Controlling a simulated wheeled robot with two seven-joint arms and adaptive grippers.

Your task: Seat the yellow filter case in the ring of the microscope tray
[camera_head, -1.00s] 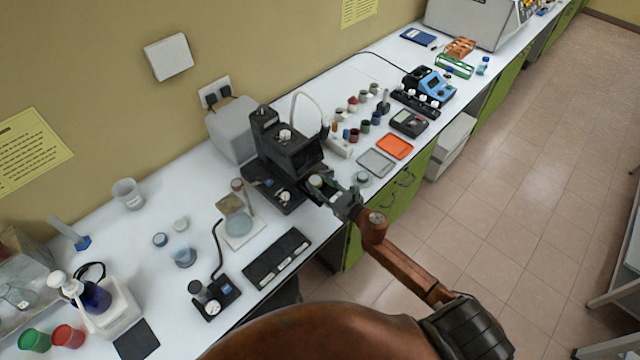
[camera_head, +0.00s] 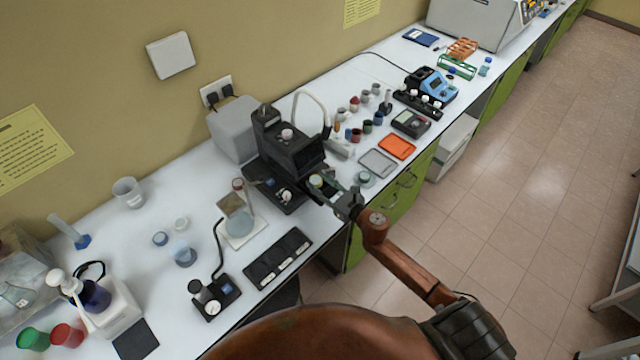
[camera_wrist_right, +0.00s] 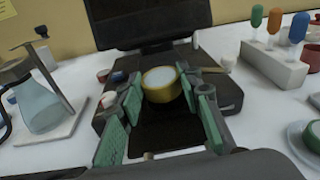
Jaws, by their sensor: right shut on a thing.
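The yellow filter case (camera_wrist_right: 162,86) is a short round case with a yellow wall and a pale top. It is held between the green-padded fingertips of my right gripper (camera_wrist_right: 163,92), over the front of the microscope's dark base (camera_wrist_right: 228,92). In the head view the case (camera_head: 317,181) shows beside the black microscope (camera_head: 285,150), with my right gripper (camera_head: 325,188) reaching in from the right. The case looks about level. The tray's ring cannot be made out, and I cannot tell whether the case touches the tray. My left gripper is out of view.
A flask on a white plate (camera_head: 238,226) stands left of the microscope. A rack of colored droppers (camera_wrist_right: 272,62) and a clear round dish (camera_wrist_right: 304,140) are to the right. A grey tray (camera_head: 377,163) and an orange tray (camera_head: 397,147) lie farther right.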

